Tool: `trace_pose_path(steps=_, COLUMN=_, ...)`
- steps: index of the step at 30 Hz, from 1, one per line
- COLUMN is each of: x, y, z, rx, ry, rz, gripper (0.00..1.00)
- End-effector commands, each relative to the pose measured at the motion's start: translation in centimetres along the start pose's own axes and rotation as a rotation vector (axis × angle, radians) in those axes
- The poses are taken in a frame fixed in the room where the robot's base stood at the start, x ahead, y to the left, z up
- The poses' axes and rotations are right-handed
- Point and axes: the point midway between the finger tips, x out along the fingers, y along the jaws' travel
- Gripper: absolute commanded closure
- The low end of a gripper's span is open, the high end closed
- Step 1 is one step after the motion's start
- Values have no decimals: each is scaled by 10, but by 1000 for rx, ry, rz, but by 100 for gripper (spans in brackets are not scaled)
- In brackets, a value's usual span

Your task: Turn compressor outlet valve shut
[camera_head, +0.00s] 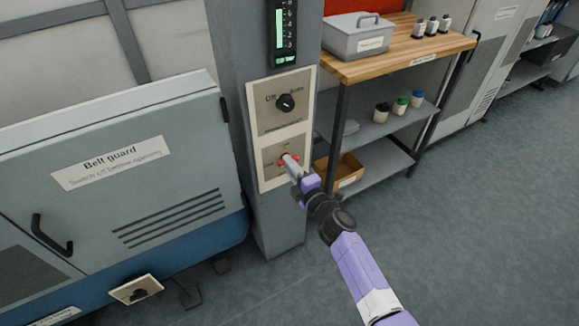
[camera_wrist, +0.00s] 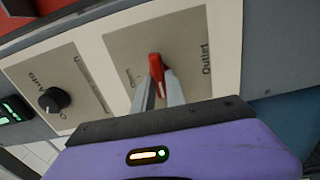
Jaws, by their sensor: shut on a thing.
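The compressor outlet valve is a red handle (camera_wrist: 155,64) on a beige plate (camera_wrist: 195,35) marked "Outlet" in the wrist view.
A black "Off/Auto" knob (camera_head: 286,103) sits on the plate just above, with a green-lit display (camera_head: 285,30) higher up. The belt guard cabinet (camera_head: 110,170) stands left. A wooden-topped shelf (camera_head: 400,50) stands close right. The floor (camera_head: 480,230) at right is clear.

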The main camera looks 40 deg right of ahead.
Motion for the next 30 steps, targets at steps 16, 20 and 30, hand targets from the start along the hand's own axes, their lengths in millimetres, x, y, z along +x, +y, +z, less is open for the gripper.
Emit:
trace_pose_path(steps=16, x=-1, y=-2, z=-1, rx=-48, ry=1, rz=-2, gripper=100)
trace_pose_path(steps=20, x=-1, y=-2, z=-1, rx=-48, ry=1, rz=-2, gripper=78)
trace_pose_path(steps=30, x=0, y=-1, z=0, rx=-45, ry=0, rz=-1, gripper=62)
